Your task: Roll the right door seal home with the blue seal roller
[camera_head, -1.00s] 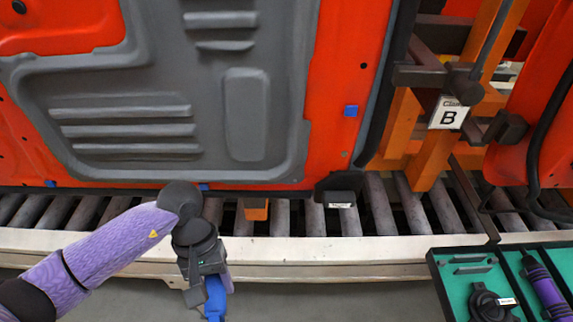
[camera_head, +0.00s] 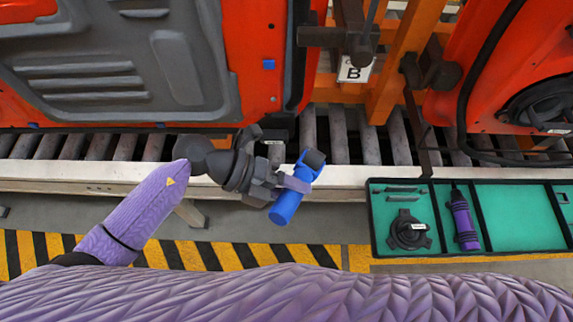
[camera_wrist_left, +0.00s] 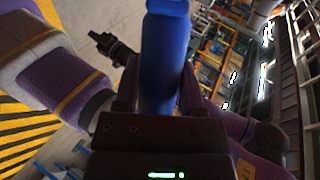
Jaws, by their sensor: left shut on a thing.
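My left gripper (camera_head: 287,184) is shut on the blue seal roller (camera_head: 286,208), in front of the conveyor rail. The roller's blue handle slants down-left and its dark end (camera_head: 314,158) points up and right. In the left wrist view the blue handle (camera_wrist_left: 165,60) stands between the two fingers. The right orange door (camera_head: 461,62) is at the upper right. A black seal strip (camera_head: 463,95) runs down along its left side and bends right near the rollers; how well it is seated cannot be told. The roller is apart from it. My right gripper is not seen.
A grey and orange door (camera_head: 245,60) stands at the left. Between the doors is an orange frame with a plate B (camera_head: 355,70).

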